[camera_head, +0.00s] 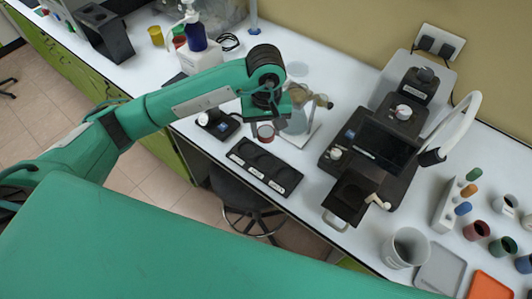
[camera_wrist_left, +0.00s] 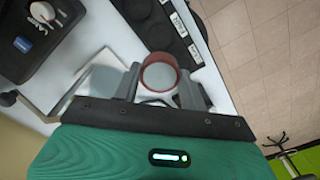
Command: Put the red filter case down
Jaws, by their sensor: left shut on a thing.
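The red filter case (camera_head: 265,133) is a short red ring with a pale inside. It also shows in the left wrist view (camera_wrist_left: 158,73), between the two fingers. My left gripper (camera_head: 265,122) is shut on it from the sides. The case is over the white bench, beside the black holder (camera_head: 265,167) with round wells, at its back edge. The holder also shows at the top of the left wrist view (camera_wrist_left: 163,28). I cannot tell whether the case touches the bench. My right gripper is out of view.
A glass vessel on a stand (camera_head: 299,122) is close to the right of the gripper. A small black device (camera_head: 217,124) stands to the left. The large black instrument (camera_head: 372,145) is further right. The bench's front edge runs just before the holder.

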